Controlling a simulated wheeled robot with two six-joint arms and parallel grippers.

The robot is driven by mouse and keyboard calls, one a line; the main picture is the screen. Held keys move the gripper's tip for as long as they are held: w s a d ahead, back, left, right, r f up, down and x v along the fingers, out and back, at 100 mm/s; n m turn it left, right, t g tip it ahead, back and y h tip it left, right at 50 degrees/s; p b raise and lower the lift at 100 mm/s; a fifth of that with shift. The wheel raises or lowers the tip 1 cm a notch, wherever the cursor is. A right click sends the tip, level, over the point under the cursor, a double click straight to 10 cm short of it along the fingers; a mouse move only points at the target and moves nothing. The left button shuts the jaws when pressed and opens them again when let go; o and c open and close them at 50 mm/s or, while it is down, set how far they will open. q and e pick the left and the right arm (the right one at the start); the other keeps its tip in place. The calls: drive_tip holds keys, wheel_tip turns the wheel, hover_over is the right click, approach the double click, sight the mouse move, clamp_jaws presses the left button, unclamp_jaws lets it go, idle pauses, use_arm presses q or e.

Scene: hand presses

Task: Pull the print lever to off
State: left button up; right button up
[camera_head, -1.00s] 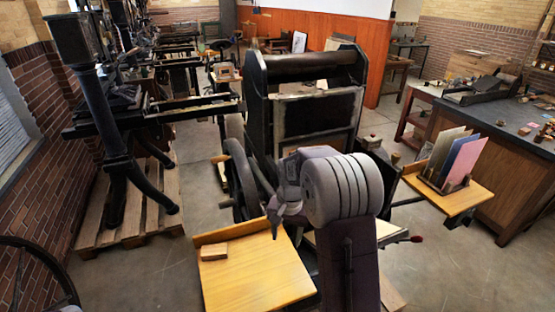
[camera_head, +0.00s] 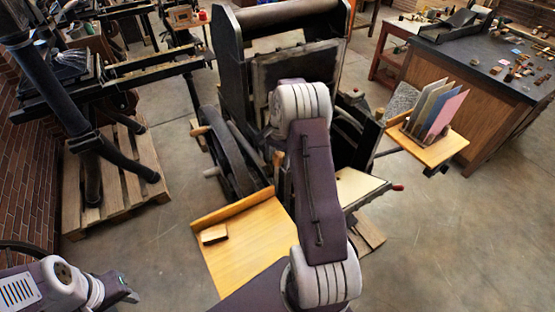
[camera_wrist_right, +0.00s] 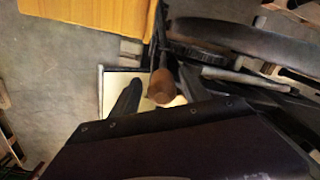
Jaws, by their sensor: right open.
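The hand press (camera_head: 297,72) stands upright in the middle of the head view. A lever with a wooden handle (camera_head: 278,166) rises at its near left side, beside my right forearm. In the right wrist view a rounded wooden handle end (camera_wrist_right: 164,88) on a dark rod shows close to the camera. My right gripper (camera_wrist_right: 160,80) is open, with the handle end between its dark fingers; I cannot tell whether they touch it. In the head view my right wrist hides these fingers. My left gripper (camera_head: 120,291) is at the lower left, away from the press; its opening is unclear.
A yellow wooden board (camera_head: 250,243) with a small wooden block (camera_head: 214,234) is at the press's near left. A shelf with coloured sheets (camera_head: 437,147) is at the right, before a workbench (camera_head: 480,100). Another press stands on a pallet (camera_head: 115,180). Floor is clear at the lower right.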

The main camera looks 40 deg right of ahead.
drive_tip(key=shift+w+f, duration=0.15)
drive_tip(key=shift+f, duration=0.4)
drive_tip(key=shift+w+f, duration=0.15)
drive_tip(key=shift+f, duration=0.35)
drive_tip(key=shift+s, duration=0.1)
drive_tip(key=shift+s+r, duration=0.1)
clamp_jaws()
idle(0.4)
